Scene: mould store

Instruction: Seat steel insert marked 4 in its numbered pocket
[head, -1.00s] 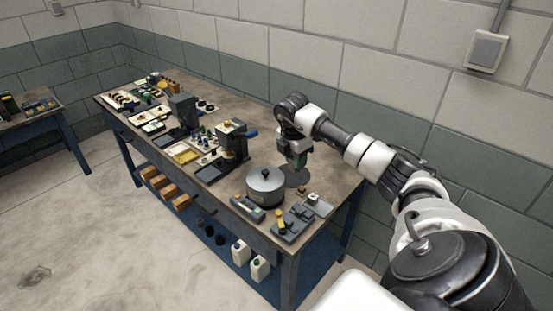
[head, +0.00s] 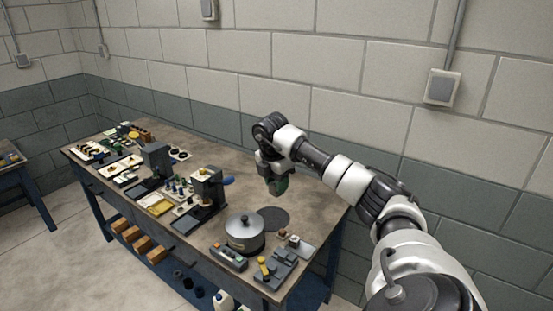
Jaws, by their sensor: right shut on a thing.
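My right gripper (head: 278,190) points down above the bench, behind the round grey pot and near the dark disc on the bench top. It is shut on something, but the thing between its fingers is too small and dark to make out. A dark green part shows at the gripper's lower end. I cannot make out any number, so I cannot pick out the insert marked 4 or its pocket. My left gripper is not in view.
A lidded grey pot (head: 245,235) stands at the bench's near end, beside a dark flat disc (head: 273,219). A grey fixture with yellow parts (head: 276,268) and a small control box (head: 228,258) are in front. Presses (head: 207,188) and trays fill the left. The back right top is bare.

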